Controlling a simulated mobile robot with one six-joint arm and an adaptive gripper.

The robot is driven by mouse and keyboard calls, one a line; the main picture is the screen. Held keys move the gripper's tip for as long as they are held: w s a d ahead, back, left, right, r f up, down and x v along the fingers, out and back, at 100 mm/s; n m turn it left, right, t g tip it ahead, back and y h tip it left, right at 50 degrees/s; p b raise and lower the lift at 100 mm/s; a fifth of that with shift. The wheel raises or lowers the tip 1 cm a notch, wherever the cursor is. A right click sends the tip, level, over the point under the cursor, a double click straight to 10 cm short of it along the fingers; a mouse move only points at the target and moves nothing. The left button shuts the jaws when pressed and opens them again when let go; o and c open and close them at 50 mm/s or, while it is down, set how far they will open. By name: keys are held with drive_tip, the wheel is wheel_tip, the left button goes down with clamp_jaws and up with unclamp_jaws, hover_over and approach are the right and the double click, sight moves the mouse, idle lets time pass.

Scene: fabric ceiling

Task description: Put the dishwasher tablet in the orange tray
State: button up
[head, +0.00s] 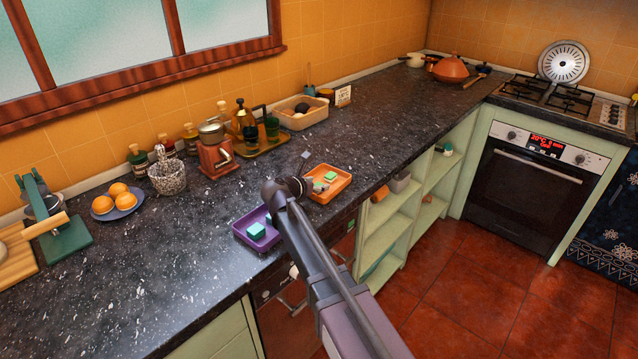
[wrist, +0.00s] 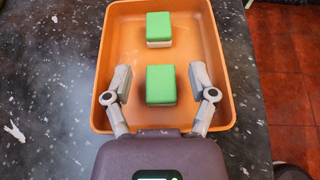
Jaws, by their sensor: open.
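The orange tray (head: 345,186) sits on the dark counter near its front edge; it fills most of the wrist view (wrist: 107,50). Two green-and-white blocks that look like dishwasher tablets lie in it, apart: a farther one (wrist: 158,27) and a nearer one (wrist: 161,84). A teal-green block (head: 256,230) lies in the purple tray (head: 240,234), left of the orange tray. My gripper (wrist: 161,80) is open over the orange tray, its fingers on either side of the nearer tablet with a gap at each side. In the head view my arm hides part of this area.
A plate of oranges (head: 117,202), a coffee grinder (head: 215,150) and bottles stand behind along the wall. A beige bin (head: 299,112) is farther back. The counter's front edge runs close to both trays, with open shelves (head: 392,225) below. The counter left of the purple tray is clear.

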drive_tip(key=p+v, duration=0.3)
drive_tip(key=v, duration=0.6)
drive_tip(key=shift+s+r, duration=0.1)
drive_tip(key=shift+s, duration=0.05)
drive_tip(key=shift+p+v, duration=0.5)
drive_tip(key=shift+v, duration=0.45)
drive_tip(key=shift+a, duration=0.1)
drive_tip(key=shift+a, duration=0.1)
